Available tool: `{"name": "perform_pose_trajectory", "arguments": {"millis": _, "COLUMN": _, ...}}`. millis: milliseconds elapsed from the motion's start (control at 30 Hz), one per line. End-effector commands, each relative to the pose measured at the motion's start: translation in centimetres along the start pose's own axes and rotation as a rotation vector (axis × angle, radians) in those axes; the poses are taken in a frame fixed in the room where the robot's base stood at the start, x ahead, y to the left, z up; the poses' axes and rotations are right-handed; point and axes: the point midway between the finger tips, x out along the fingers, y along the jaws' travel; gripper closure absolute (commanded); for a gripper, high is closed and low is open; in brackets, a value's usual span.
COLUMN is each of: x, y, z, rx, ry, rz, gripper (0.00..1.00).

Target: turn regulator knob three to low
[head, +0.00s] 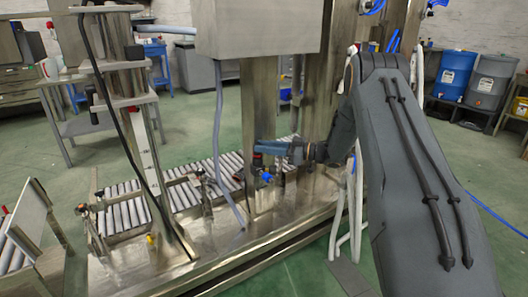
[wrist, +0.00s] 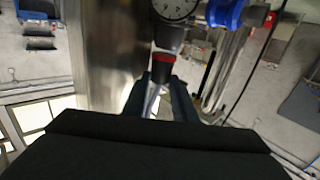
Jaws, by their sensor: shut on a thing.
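My gripper (head: 268,148) reaches left from my arm to the steel column in the head view. In the wrist view, its two dark fingers (wrist: 161,84) are shut on a regulator knob (wrist: 163,66), dark with a red ring. A round white dial gauge (wrist: 175,8) sits just beyond the knob, cut by the top edge. The fingers hide the near part of the knob. I cannot read the knob's number or setting. In the head view, the dark regulator (head: 257,161) shows small at the fingertips.
A blue fitting (wrist: 226,12) is close right of the gauge. The steel column (head: 259,115) stands right behind the regulator, under a large steel box (head: 255,28). A grey hose (head: 218,140) hangs to the left. A roller conveyor (head: 180,195) runs low behind.

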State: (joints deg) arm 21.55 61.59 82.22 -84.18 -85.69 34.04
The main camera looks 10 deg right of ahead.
Motion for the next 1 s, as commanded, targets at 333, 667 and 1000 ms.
{"name": "perform_pose_trajectory", "arguments": {"millis": 333, "x": 0.06, "y": 0.20, "z": -0.08, "rx": -0.001, "ry": 0.003, "rz": -0.053, "gripper": 0.98}}
{"name": "perform_pose_trajectory", "arguments": {"millis": 667, "x": 0.09, "y": 0.19, "z": -0.13, "rx": -0.002, "ry": 0.003, "rz": -0.053, "gripper": 0.74}}
{"name": "perform_pose_trajectory", "arguments": {"millis": 1000, "x": 0.10, "y": 0.29, "z": -0.13, "rx": -0.003, "ry": 0.003, "rz": -0.051, "gripper": 0.56}}
